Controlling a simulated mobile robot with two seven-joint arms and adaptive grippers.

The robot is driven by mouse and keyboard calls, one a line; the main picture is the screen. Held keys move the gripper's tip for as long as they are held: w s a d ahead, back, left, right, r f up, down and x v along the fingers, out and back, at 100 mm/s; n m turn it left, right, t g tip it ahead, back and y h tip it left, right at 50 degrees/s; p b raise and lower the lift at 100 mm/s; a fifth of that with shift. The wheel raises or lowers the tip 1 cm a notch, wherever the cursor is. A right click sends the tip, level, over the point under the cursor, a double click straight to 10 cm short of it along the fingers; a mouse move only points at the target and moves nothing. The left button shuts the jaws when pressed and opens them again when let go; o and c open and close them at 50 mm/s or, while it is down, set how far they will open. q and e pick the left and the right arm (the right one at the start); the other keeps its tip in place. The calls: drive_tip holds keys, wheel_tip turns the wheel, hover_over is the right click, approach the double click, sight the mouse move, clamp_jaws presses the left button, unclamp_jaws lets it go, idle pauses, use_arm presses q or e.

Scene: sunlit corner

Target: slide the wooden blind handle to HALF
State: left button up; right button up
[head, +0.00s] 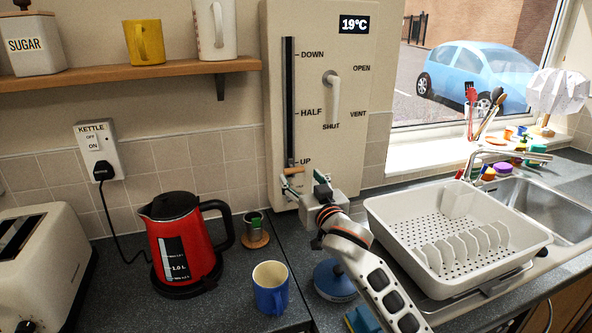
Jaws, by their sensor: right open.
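The wooden blind handle (292,170) sits near the bottom of a dark vertical slot (289,100) in the pale wall panel (345,60). It is beside the UP mark; HALF is higher up and DOWN is near the top. My right gripper (303,180) is open just below and to the right of the handle, with its fingers pointing up toward the panel. I cannot tell whether a finger touches the handle. My left gripper is not in view.
The panel also has a white lever (333,95) marked OPEN, VENT and SHUT, and a 19°C display (354,24). A dish rack (458,235) stands right of my arm. A red kettle (182,243) and a blue mug (270,288) stand to the left.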

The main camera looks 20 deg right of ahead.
drive_tip(key=shift+w, duration=2.6)
drive_tip(key=c, duration=1.6)
wheel_tip(320, 180, up, 15)
hover_over(295, 170)
drive_tip(key=shift+s, duration=0.4)
drive_tip(key=o, duration=1.6)
